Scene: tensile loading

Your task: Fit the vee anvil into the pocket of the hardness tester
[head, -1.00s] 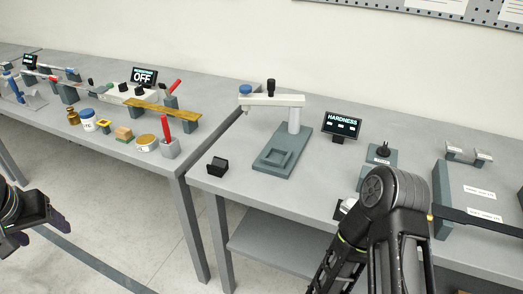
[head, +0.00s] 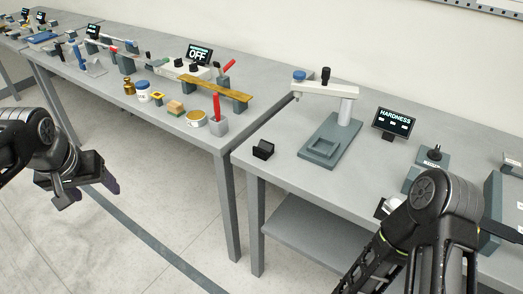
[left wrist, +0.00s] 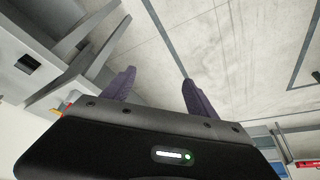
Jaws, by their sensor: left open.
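The vee anvil looks to be the small black block (head: 263,149) near the left front edge of the right-hand table. The hardness tester (head: 332,138) stands just right of it, with a grey base, white arm and blue knob. Its square pocket (head: 322,148) is in the front of the base and looks empty. My left gripper (head: 92,190) is open and empty over the floor at the left, well away from the anvil. Its two purple fingers (left wrist: 160,92) are apart in the left wrist view. My right arm shows at lower right; its gripper is out of view.
The HARDNESS display (head: 394,122) stands right of the tester. The left table (head: 150,112) holds a brass bar, a red-handled block, jars and an OFF display. A gap of floor separates the two tables. A small white item lies partly hidden by my right arm.

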